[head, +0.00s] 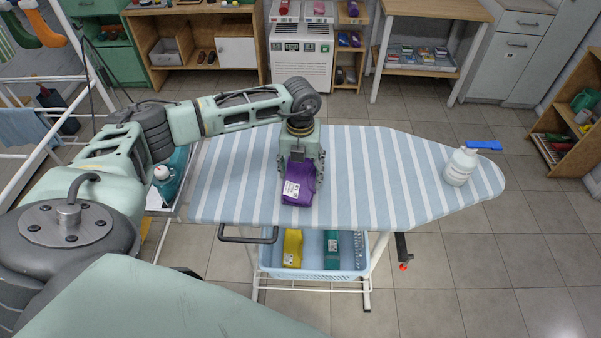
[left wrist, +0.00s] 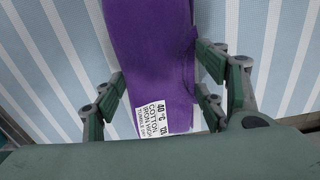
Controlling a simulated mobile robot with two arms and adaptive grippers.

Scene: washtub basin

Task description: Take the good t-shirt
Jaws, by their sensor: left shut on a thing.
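A purple folded t-shirt (head: 297,190) lies on the blue-and-white striped ironing board (head: 380,180), left of its middle. It carries a white care label, which in the left wrist view (left wrist: 152,118) reads 40 °C, cotton, iron high. My left gripper (head: 301,172) reaches down over the purple t-shirt and is shut on it, with fingers on both sides in the left wrist view. A yellow folded cloth (head: 292,248) and a teal folded cloth (head: 332,250) lie in the light blue basket (head: 310,274) under the board. My right gripper is not in view.
A white bottle (head: 460,167) with a blue top stands near the board's right tip. A white drying rack (head: 62,78) stands at the left. Shelves and a white machine (head: 301,60) line the back. The tiled floor at the right is clear.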

